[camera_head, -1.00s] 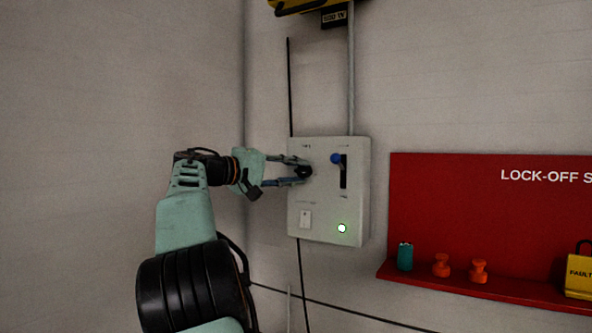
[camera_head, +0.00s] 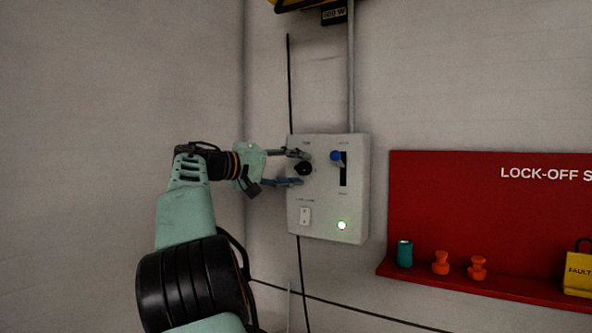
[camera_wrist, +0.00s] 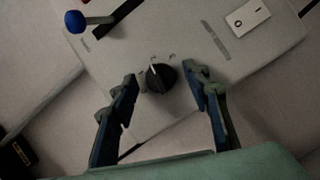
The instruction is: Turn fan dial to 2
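The fan dial (camera_head: 304,168) is a round black knob on the upper left of a pale grey control box (camera_head: 328,216) on the wall. In the wrist view the dial (camera_wrist: 160,78) carries a white pointer line, with small marks beside it too blurred to read. My gripper (camera_head: 294,167) is at the box face with its fingers spread above and below the dial. In the wrist view my gripper (camera_wrist: 162,88) is open, one finger on each side of the dial, with gaps between the fingers and the knob.
The box also has a blue-knobbed lever (camera_head: 336,156) in a black slot, a white rocker switch (camera_head: 305,215) and a lit green lamp (camera_head: 342,225). A red lock-off board (camera_head: 440,200) with a shelf of small items stands to the right.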

